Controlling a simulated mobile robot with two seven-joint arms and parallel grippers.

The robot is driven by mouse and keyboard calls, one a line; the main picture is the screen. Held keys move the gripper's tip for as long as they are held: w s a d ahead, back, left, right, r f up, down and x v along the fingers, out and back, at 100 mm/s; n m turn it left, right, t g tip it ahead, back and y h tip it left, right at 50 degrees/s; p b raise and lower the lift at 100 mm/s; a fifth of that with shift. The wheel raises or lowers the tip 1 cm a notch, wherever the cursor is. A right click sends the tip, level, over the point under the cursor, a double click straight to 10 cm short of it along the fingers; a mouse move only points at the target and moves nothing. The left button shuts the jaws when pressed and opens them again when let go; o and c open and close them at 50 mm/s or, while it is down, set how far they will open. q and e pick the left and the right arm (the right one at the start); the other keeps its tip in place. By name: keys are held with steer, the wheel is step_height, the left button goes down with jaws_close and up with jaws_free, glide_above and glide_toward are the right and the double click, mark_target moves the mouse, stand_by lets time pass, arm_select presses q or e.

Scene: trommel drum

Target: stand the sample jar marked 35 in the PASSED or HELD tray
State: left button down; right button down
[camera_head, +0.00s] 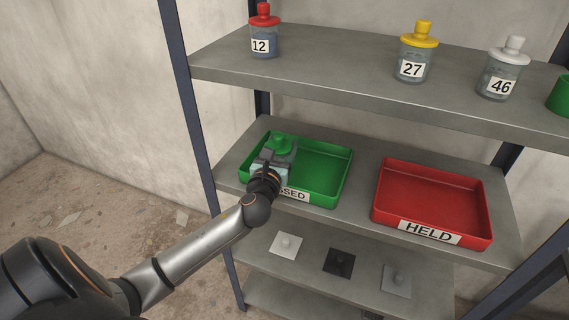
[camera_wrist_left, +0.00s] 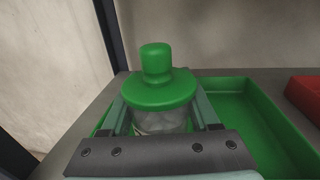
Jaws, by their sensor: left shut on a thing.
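My left gripper (camera_head: 272,162) is shut on a glass jar with a green lid (camera_head: 281,143). The jar is upright inside the left part of the green PASSED tray (camera_head: 330,172). In the left wrist view the green lid (camera_wrist_left: 158,88) rises between the two fingers (camera_wrist_left: 160,120), above the clear glass body. The jar's label is hidden, so its number cannot be read. Whether its base touches the tray floor cannot be seen. The red HELD tray (camera_head: 432,200) stands to the right on the same shelf and is empty. My right gripper is not in view.
The shelf above holds jars marked 12 (camera_head: 264,32), 27 (camera_head: 415,55) and 46 (camera_head: 502,70), and a green object (camera_head: 560,96) cut off at the right edge. A dark upright post (camera_head: 189,100) stands left of the trays. The right of the PASSED tray is free.

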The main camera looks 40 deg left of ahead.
mark_target(282, 160)
arm_select(q)
steer(key=shift+f+b, duration=0.65)
steer(key=shift+f, duration=1.5)
steer(key=shift+f, duration=0.2)
steer(key=shift+c, duration=0.6)
jaws_free()
steer(key=shift+r, duration=0.1)
